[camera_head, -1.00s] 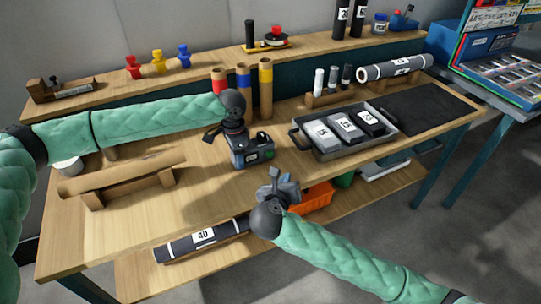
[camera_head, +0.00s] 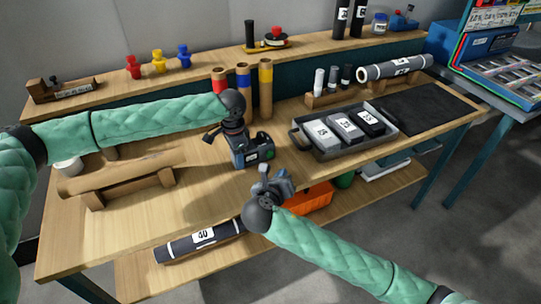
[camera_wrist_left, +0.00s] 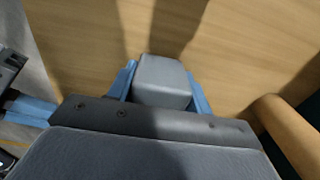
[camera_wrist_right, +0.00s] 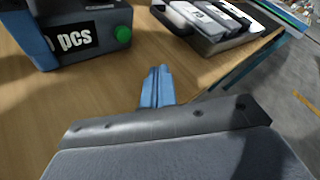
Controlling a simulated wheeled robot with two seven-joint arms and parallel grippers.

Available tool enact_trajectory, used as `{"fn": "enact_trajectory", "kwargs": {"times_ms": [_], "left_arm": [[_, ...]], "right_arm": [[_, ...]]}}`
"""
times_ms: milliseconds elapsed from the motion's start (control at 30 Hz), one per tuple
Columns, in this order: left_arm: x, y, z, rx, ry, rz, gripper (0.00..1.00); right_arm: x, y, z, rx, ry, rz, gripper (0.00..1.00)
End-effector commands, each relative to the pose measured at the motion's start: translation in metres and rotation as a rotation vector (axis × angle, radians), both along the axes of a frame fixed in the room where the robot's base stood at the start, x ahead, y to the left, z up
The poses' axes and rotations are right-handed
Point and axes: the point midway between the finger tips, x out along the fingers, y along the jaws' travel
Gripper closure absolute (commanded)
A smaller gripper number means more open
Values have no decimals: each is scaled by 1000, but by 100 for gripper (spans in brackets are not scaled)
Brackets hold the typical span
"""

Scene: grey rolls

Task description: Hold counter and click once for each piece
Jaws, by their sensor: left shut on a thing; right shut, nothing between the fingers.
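The counter (camera_head: 255,152) is a dark box with a green button (camera_wrist_right: 123,34) and a "pcs" label. It is over the middle of the bench, and I cannot tell whether it touches the top. My left gripper (camera_head: 236,138) is shut on its grey top part (camera_wrist_left: 163,82), between the blue fingers. My right gripper (camera_head: 266,172) is shut and empty, just in front of the counter; in the right wrist view (camera_wrist_right: 158,80) its tips are apart from the button, to its lower right. Grey and black numbered pieces (camera_head: 346,126) lie in a tray (camera_head: 350,150).
A wooden cradle (camera_head: 130,178) stands on the left of the bench. Upright tubes (camera_head: 265,90) stand behind the counter. A black mat (camera_head: 432,106) lies right of the tray. A dark roll (camera_head: 200,240) and an orange bin (camera_head: 310,197) are on the lower shelf.

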Motion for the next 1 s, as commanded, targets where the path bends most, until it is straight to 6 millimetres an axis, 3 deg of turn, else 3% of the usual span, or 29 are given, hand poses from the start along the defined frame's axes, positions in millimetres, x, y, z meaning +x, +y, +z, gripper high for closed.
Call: {"fn": "enact_trajectory", "kwargs": {"times_ms": [400, 1000], "left_arm": [[0, 0, 0, -1, 0, 0, 81], [0, 0, 0, 0, 0, 0, 81]], "right_arm": [[39, 20, 0, 0, 1, -1, 100], [46, 24, 0, 0, 0, 0, 100]]}}
